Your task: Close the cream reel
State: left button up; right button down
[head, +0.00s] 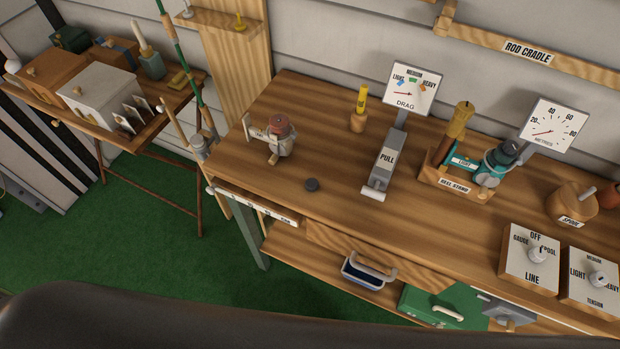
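The cream reel (285,146) stands on the wooden workbench (330,140) near its left end. It has a cream body, a reddish-brown round part on top and a pale arm or handle reaching out to the left. Whether the reel's parts are fully seated is too small to tell. Neither of my grippers is in view.
Right of the reel stand a yellow marker in a wooden holder (359,123), a drag gauge with a PULL block (387,158) and a reel stand (453,185) with a teal reel. LINE (530,262) and TENSION boxes sit front right. The bench around the reel is clear.

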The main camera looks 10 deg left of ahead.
aim_at(285, 149)
jog(key=z, duration=1.7)
jog(key=k+j, duration=0.25)
jog(key=j, duration=0.15)
jog(key=k+j, duration=0.25)
jog(key=j, duration=0.15)
jog(key=k+j, duration=0.55)
jog(key=j, duration=0.25)
